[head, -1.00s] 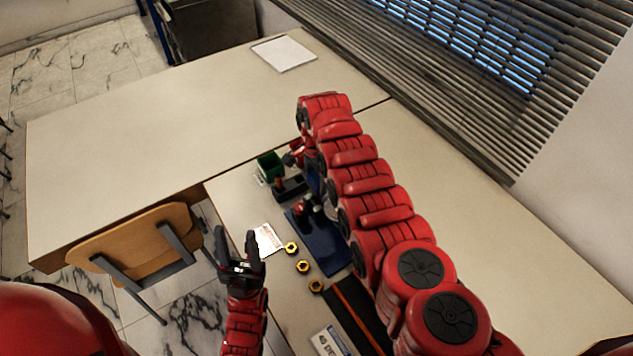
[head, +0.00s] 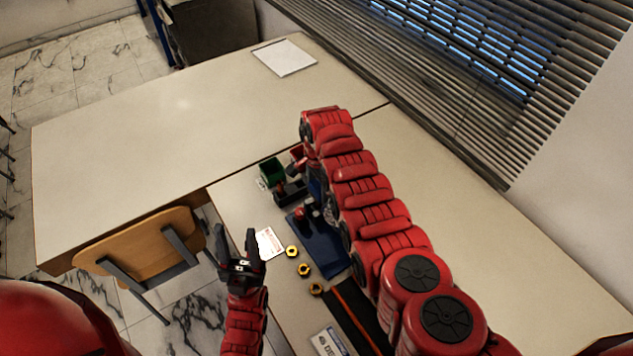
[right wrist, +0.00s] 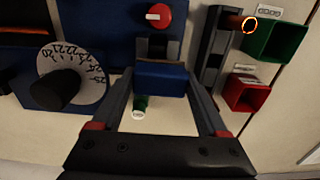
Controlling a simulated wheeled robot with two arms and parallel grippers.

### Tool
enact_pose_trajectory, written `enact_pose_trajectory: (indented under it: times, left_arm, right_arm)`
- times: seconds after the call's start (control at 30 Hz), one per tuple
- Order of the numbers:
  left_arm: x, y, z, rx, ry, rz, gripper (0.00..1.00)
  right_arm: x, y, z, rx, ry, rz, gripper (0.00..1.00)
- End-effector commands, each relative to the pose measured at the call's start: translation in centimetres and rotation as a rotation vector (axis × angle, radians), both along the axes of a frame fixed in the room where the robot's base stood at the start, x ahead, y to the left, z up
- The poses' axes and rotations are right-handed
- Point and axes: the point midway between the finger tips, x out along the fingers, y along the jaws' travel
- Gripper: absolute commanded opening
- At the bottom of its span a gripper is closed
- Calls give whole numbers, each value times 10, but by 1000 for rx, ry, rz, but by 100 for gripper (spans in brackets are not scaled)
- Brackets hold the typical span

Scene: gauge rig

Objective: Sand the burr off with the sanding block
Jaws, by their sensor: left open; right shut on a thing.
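My right gripper (right wrist: 160,82) is shut on a blue block, taken to be the sanding block (right wrist: 163,85), held between its fingertips in the right wrist view. A brownish peg (right wrist: 235,21) in a dark holder (right wrist: 211,60) lies up and right of the block, apart from it. An orange ring, possibly the burr, circles the peg's end. In the head view my right arm largely hides this gripper and the block. My left gripper (head: 236,245) is open and empty, by the table's near edge.
A green bin (right wrist: 290,42) and red bin (right wrist: 235,95) stand beside the holder. A numbered dial (right wrist: 68,80) and red knob (right wrist: 159,15) are near the block. Brass nuts (head: 304,270), a white card (head: 268,243) and a blue plate (head: 325,250) lie on the table. The far tabletop is mostly clear.

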Motion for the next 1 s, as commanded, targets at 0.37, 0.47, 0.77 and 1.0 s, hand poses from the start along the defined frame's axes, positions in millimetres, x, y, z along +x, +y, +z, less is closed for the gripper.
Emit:
enact_pose_trajectory:
  times: [0.37, 0.47, 0.77, 1.0]
  left_arm:
    - [0, 0, 24, 0, 0, 0, 50]
    - [0, 0, 29, 0, 0, 0, 50]
    - [0, 0, 46, 0, 0, 0, 50]
    - [0, 0, 48, 0, 0, 0, 50]
  right_arm:
    - [-8, -6, 1, -4, 5, -1, 18]
    - [-10, -8, 1, -3, 4, -1, 18]
    - [-17, -14, -1, -5, 8, -1, 18]
    - [-19, -15, -2, -5, 6, -1, 18]
